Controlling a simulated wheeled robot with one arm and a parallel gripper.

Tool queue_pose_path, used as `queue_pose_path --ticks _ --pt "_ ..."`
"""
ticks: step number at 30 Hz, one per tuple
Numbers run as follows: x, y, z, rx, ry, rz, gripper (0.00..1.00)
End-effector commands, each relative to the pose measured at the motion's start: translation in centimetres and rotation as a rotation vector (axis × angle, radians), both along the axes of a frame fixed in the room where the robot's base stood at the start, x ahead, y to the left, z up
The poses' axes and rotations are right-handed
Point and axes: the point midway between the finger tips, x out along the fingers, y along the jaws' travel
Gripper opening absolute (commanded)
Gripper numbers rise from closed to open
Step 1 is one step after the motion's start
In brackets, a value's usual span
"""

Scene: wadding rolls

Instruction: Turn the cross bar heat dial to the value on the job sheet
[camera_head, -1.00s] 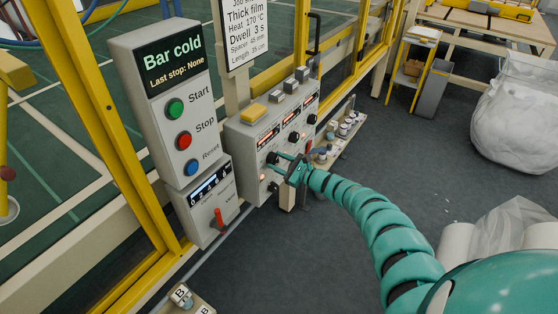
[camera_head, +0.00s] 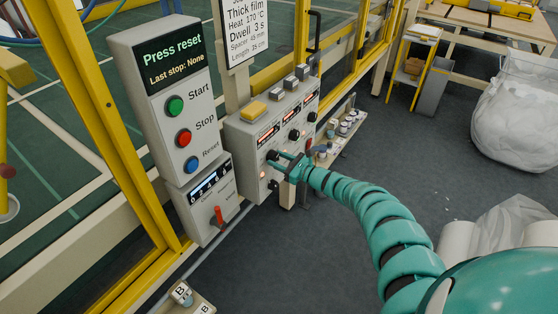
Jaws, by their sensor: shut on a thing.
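The grey dial panel (camera_head: 250,140) stands at the middle, with several black dials and red-lit displays. My gripper (camera_head: 277,158) is at the panel's lower left dial, a black knob (camera_head: 271,156), and is shut on it. The display (camera_head: 268,134) above that dial is lit red, but its digits are too small to read. The job sheet (camera_head: 246,30) above reads Thick film, Heat 170 °C, Dwell 3 s, Spacer about 45 mm, Length about 35 cm.
The control box (camera_head: 153,92) at left shows "Press reset, Last stop: None" above green Start, red Stop and blue Reset buttons. A smaller box with a red lever (camera_head: 219,216) is below. Yellow frame posts (camera_head: 105,120) stand behind.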

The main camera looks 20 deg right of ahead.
Motion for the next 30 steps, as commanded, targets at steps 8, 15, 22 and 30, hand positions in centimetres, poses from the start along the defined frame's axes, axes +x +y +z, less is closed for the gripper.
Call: queue_pose_path --ticks 8,15,22,30 --pt "0.0 0.0 -0.1 -0.001 0.000 0.000 0.63" --pt "-0.2 -0.2 0.0 -0.001 0.001 0.000 0.63" --pt "-2.0 -1.7 0.3 0.000 0.001 -0.002 0.63" --pt "-4.8 -3.8 0.0 0.000 0.002 -0.002 0.63"
